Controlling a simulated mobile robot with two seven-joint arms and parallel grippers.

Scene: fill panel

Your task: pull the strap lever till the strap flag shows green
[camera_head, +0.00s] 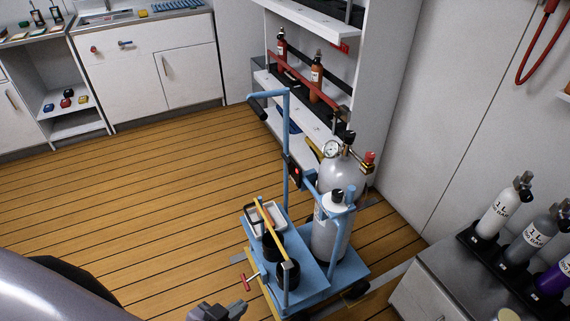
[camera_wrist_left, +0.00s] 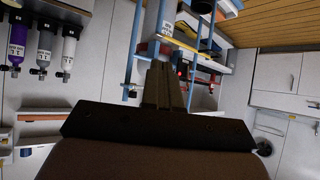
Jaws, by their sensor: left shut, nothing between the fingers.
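A blue cylinder cart (camera_head: 306,255) stands on the wood floor and carries a large grey gas cylinder (camera_head: 327,235) with a gauge on top. A small dark fitting with a red patch (camera_head: 294,173) sits on the cart's upright beside the cylinder; it may be the strap flag and lever, but I cannot tell the parts apart. No green shows on it. A red spot also shows in the left wrist view (camera_wrist_left: 180,72). My left gripper (camera_head: 237,308) is shut and empty, in front of the cart and apart from the fitting. My right gripper is out of view.
A red T-handle (camera_head: 246,283) sticks out of the cart's near side, close to my left gripper. A yellow bar (camera_head: 266,222) crosses above a white tray and black pots. A bottle rack (camera_head: 480,240) stands at right. The floor at left is clear.

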